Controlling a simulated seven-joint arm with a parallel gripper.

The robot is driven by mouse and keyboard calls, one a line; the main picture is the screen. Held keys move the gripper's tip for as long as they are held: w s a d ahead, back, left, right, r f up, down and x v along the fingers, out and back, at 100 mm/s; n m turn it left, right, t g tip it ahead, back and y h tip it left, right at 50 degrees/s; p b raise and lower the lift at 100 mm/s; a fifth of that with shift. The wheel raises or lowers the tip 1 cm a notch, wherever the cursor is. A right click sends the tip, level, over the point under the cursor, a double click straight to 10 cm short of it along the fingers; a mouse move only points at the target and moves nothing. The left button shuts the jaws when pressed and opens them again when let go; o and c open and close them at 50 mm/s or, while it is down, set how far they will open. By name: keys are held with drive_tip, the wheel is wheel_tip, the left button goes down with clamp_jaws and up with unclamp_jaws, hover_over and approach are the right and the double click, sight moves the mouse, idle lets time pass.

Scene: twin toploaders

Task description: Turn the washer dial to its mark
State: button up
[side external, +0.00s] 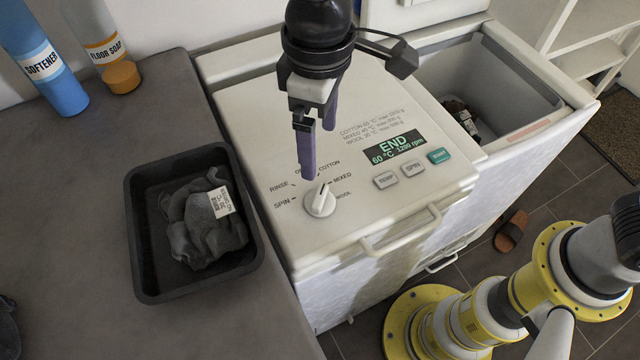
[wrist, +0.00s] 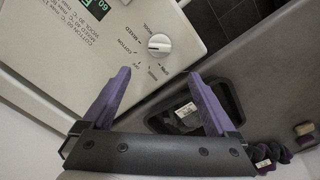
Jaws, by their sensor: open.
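The washer dial (side external: 320,200) is a round white knob on the lid of the white washer (side external: 270,110), ringed by printed labels such as RINSE, SPIN, COTTON, MIXED and WOOL. Its pointer ridge points up, between the COTTON and MIXED labels. The dial also shows in the wrist view (wrist: 159,44), beyond the fingertips. My gripper (side external: 318,150) has purple fingers and hangs above and behind the dial, apart from it. In the wrist view my gripper (wrist: 158,88) is open, with nothing between its fingers. The display (side external: 394,147) reads END, 60 °C, 1200 rpm.
A black tray (side external: 143,250) holding a dark tagged cloth (side external: 200,225) sits on the grey counter left of the washer. Softener (side external: 45,60) and floor soap (side external: 105,45) bottles stand behind it. An open tub (side external: 540,90) holding clothes is at the right. Buttons (side external: 386,180) sit right of the dial.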

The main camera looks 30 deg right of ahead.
sight(319, 196)
wheel_tip(319, 196, down, 14)
drive_tip(key=shift+r, duration=0.25)
idle(0.3)
drive_tip(key=c, duration=1.4)
drive_tip(key=shift+o, duration=0.2)
drive_tip(key=n, duration=0.4)
drive_tip(key=shift+n, duration=0.3)
drive_tip(key=shift+r+n, duration=0.1)
drive_tip(key=shift+n, duration=2)
